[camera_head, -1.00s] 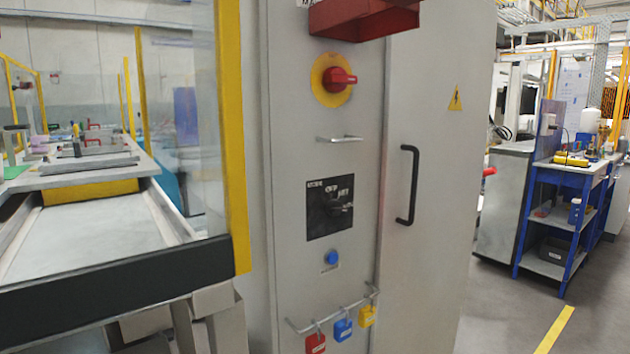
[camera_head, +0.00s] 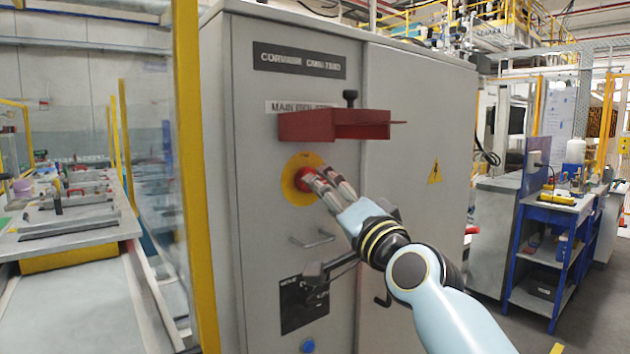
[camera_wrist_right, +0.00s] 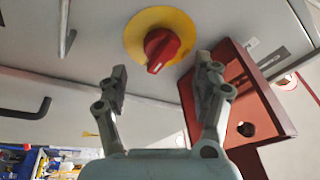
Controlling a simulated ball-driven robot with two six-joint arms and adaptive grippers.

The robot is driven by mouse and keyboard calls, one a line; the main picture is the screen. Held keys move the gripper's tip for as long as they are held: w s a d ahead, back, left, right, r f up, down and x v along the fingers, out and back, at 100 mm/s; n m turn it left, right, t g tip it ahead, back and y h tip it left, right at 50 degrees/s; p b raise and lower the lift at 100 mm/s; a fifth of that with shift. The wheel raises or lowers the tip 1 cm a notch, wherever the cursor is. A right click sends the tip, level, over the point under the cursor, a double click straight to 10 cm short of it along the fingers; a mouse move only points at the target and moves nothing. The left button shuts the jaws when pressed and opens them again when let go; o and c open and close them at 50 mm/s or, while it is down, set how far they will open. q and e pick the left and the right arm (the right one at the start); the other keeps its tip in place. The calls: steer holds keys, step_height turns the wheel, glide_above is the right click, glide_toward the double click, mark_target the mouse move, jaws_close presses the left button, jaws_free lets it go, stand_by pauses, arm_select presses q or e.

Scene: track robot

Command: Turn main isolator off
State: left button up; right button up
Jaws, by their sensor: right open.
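The main isolator is a red rotary knob (camera_head: 305,180) on a round yellow plate (camera_head: 294,193), on the front of a grey cabinet (camera_head: 240,110). My right gripper (camera_head: 318,180) reaches to it from the lower right, and its fingers cover part of the knob. In the right wrist view the red knob (camera_wrist_right: 161,50) and yellow plate (camera_wrist_right: 150,18) lie ahead of the fingertips. The right gripper (camera_wrist_right: 160,75) is open there, its fingers apart with nothing between the pads. I cannot tell whether a finger touches the knob. My left gripper is not in view.
A red hinged-looking cover (camera_head: 335,124) juts out just above the knob and lies close to the right finger in the wrist view. A metal handle (camera_head: 312,239), a black selector panel (camera_head: 303,305) and a blue button (camera_head: 307,345) sit below. A yellow post (camera_head: 190,150) stands left.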

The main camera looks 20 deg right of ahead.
steer(key=shift+x, duration=2.65)
steer(key=shift+a, duration=0.1)
